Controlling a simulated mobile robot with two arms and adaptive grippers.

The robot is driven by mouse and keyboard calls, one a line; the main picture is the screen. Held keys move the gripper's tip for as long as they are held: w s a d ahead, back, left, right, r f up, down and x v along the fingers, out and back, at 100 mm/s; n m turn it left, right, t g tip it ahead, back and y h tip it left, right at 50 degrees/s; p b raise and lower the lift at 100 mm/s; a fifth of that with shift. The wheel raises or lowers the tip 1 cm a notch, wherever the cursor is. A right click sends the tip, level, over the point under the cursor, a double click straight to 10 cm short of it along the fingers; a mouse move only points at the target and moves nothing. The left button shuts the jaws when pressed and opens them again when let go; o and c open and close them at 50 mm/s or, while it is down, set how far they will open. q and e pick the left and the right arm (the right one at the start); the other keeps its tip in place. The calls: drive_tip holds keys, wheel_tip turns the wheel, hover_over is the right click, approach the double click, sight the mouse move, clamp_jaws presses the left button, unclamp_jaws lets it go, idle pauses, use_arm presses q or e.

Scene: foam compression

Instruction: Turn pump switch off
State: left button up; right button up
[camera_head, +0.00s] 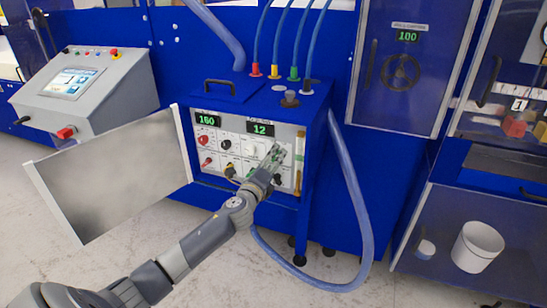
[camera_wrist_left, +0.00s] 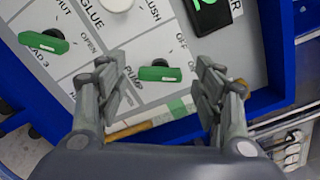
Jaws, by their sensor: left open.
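The pump switch (camera_wrist_left: 160,73) is a green handle on the white panel, beside the printed word PUMP, with OFF printed near it in the left wrist view. My left gripper (camera_wrist_left: 157,68) is open, with one finger on each side of the green handle. I cannot tell whether either finger touches it. In the head view my left gripper (camera_head: 273,160) is in front of the lower right part of the control panel (camera_head: 212,160) and hides the pump switch there. My right gripper is not in view.
Another green handle (camera_wrist_left: 43,42) and a white knob (camera_wrist_left: 117,3) are nearby on the panel. The cabinet's open door (camera_head: 110,175) stands out to the left. A blue hose (camera_head: 352,190) loops down at the right. A white bucket (camera_head: 478,246) is farther right.

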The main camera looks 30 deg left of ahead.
use_arm(q)
drive_tip(key=shift+x, duration=0.8)
drive_tip(key=c, duration=1.1)
drive_tip(key=shift+n, duration=0.4)
drive_tip(key=n, duration=1.1)
drive_tip(key=shift+f+b, duration=0.2)
drive_tip(key=shift+b, duration=0.15)
drive_tip(key=shift+n, duration=0.3)
